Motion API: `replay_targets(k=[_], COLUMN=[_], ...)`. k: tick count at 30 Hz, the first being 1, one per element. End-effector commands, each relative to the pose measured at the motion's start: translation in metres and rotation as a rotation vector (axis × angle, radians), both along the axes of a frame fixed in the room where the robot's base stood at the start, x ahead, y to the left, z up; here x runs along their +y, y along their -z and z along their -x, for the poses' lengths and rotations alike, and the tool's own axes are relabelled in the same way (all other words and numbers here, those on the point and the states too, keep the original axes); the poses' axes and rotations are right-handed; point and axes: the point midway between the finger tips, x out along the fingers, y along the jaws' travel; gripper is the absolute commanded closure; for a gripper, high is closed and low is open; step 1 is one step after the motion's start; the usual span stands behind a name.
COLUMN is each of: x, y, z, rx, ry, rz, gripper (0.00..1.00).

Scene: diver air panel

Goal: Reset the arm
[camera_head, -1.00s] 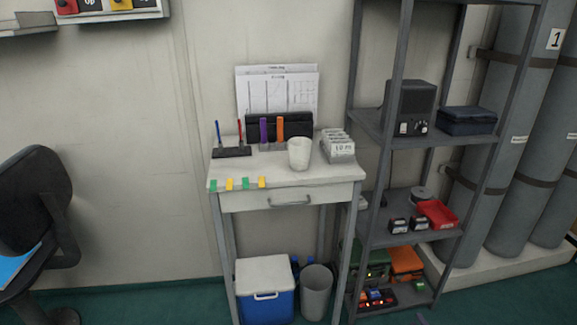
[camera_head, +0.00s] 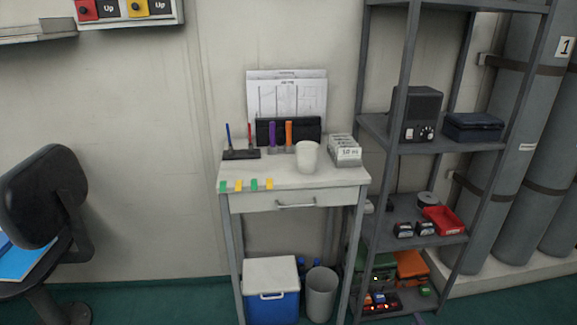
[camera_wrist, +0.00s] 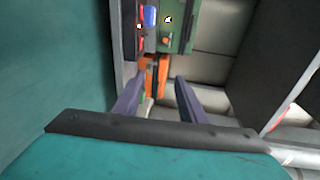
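My gripper (camera_wrist: 159,82) shows in the wrist view with its two purple-grey fingers apart and nothing held between them. An orange case (camera_wrist: 153,72) shows beyond the gap between the fingertips, and it looks apart from them. In the head view the arm is not clearly seen; only a small dark tip shows at the bottom edge, right of centre, and I cannot tell what it is.
A white table (camera_head: 295,178) holds a white cup (camera_head: 307,157), pens and colored tabs. A grey shelf rack (camera_head: 440,143) stands to its right, with an orange case (camera_head: 411,264) low down. A cooler (camera_head: 272,305), a bin (camera_head: 321,292) and a chair (camera_head: 45,195) stand nearby.

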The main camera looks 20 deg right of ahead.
Motion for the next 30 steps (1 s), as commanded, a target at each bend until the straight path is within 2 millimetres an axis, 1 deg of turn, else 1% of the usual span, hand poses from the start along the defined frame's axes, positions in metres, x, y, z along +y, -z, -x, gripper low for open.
replay_targets(k=[1, 5, 9, 14, 18, 22, 26, 30], x=[0.005, 0.016, 0.033, 0.056, 0.081, 0.108, 0.138, 0.174], y=[-0.005, -0.011, -0.016, -0.02, -0.023, -0.025, -0.027, -0.03], z=[-0.009, -0.03, -0.056, -0.08, -0.097, -0.109, -0.117, -0.122], rx=[0.021, 0.101, 0.213, 0.349, 0.472, 0.589, 0.708, 0.837], ry=[0.003, 0.022, 0.039, 0.045, 0.034, 0.009, -0.03, -0.088], rz=[0.016, 0.07, 0.136, 0.204, 0.257, 0.3, 0.34, 0.379], gripper=[0.63, 0.63, 0.63, 0.63, 0.63, 0.63, 0.63, 0.63])
